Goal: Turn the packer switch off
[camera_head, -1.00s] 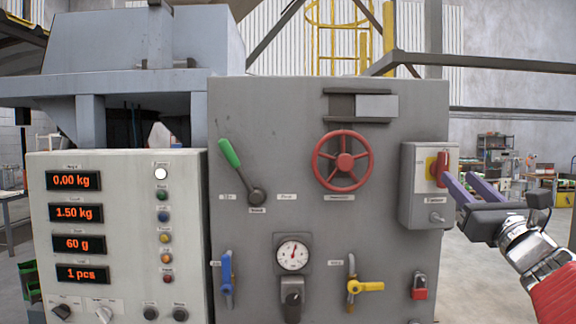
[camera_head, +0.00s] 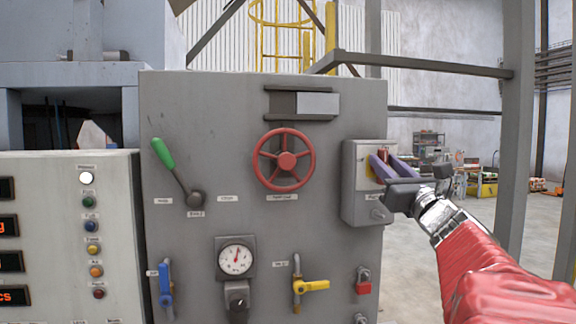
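The packer switch is a red rotary handle (camera_head: 384,155) on a yellow plate (camera_head: 369,171), on the front of a grey box (camera_head: 355,206) at the right side of the grey panel. The handle's visible upper part looks upright; my fingers hide the rest. The box's label is too small to read surely. My gripper (camera_head: 382,160) has its two purple fingers at the handle, one on each side as seen from here. A gap shows between the fingers, so it looks open. Whether a finger touches the handle cannot be told.
On the panel are a red handwheel (camera_head: 284,160), a green-handled lever (camera_head: 176,170), a gauge (camera_head: 236,260), a blue valve handle (camera_head: 165,286), a yellow valve handle (camera_head: 311,286) and a red padlock (camera_head: 363,285). A grey post (camera_head: 515,130) stands at right. Open floor lies between.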

